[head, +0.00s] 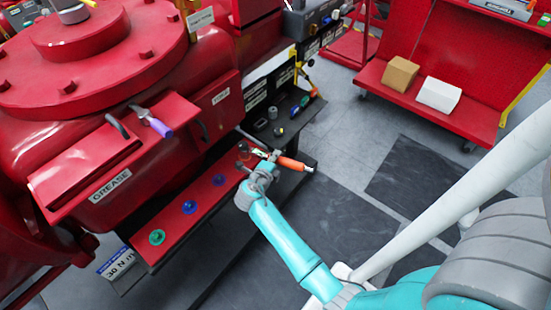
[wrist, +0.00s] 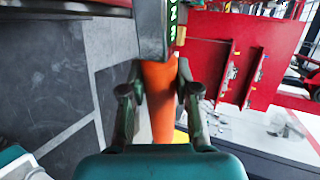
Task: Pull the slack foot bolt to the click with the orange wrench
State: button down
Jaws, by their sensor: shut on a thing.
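My gripper (head: 268,168) is shut on the orange wrench (head: 292,163), beside the red foot (head: 178,222) of the machine. In the wrist view the wrench's orange handle (wrist: 159,105) runs between the two fingers (wrist: 158,90). The wrench's head end points toward the far end of the foot, where a foot bolt (head: 243,148) shows small and partly crowded by the tool. Whether the wrench sits on that bolt I cannot tell. Along the foot are a green-capped bolt (head: 157,237) and blue-capped bolts (head: 189,206). Which bolt is slack does not show.
A dark shelf (head: 290,108) with small tools lies just beyond the wrench. A purple-handled tool (head: 157,125) rests on the red grease box (head: 110,160). A sign reading 30 N m (head: 117,264) is below the foot.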

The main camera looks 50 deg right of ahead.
jog(key=shift+w+a+r, duration=0.1)
jog(key=shift+a, duration=0.1)
jog(key=shift+a, duration=0.1)
jog(key=shift+r, duration=0.15)
jog(key=shift+r, duration=2.3)
